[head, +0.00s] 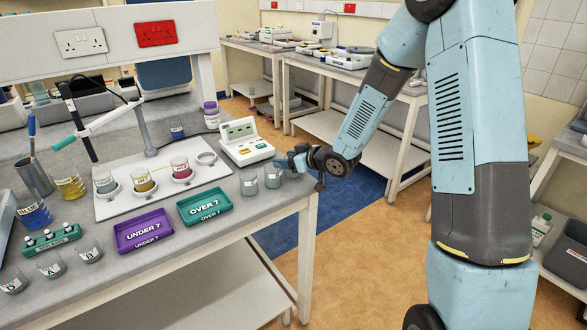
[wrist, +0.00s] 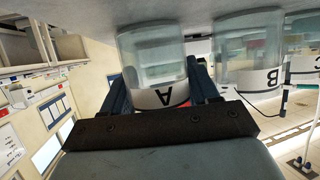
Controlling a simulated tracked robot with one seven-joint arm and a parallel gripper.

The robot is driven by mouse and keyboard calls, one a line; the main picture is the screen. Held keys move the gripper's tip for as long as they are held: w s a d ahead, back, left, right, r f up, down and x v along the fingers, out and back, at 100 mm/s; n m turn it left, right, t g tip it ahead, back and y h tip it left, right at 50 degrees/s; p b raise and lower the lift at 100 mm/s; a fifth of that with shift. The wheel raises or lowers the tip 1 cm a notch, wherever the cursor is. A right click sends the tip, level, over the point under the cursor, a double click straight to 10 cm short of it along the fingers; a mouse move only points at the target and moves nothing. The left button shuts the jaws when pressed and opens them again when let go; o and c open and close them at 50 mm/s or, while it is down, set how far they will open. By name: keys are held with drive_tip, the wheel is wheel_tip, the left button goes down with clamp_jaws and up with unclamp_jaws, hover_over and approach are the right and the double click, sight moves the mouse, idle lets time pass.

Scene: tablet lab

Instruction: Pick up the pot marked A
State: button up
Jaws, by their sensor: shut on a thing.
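The pot marked A (wrist: 152,62) is a clear glass pot with a white band, seen upside down in the wrist view. It sits between the two fingers of my gripper (wrist: 165,88), which is shut on it. In the head view this pot (head: 273,176) is at the right end of the bench, and my gripper (head: 291,163) reaches it from the right. Whether its base touches the bench I cannot tell. The pot marked B (wrist: 248,50) stands beside it, apart from the fingers; it also shows in the head view (head: 248,184).
A green OVER 7 tray (head: 204,206) and a purple UNDER 7 tray (head: 143,231) lie left of the pots. A white meter (head: 245,145) stands behind them. A white board (head: 125,200) carries several beakers. More pots stand at the front left. The bench edge is close on the right.

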drive_tip(key=shift+c, duration=0.9)
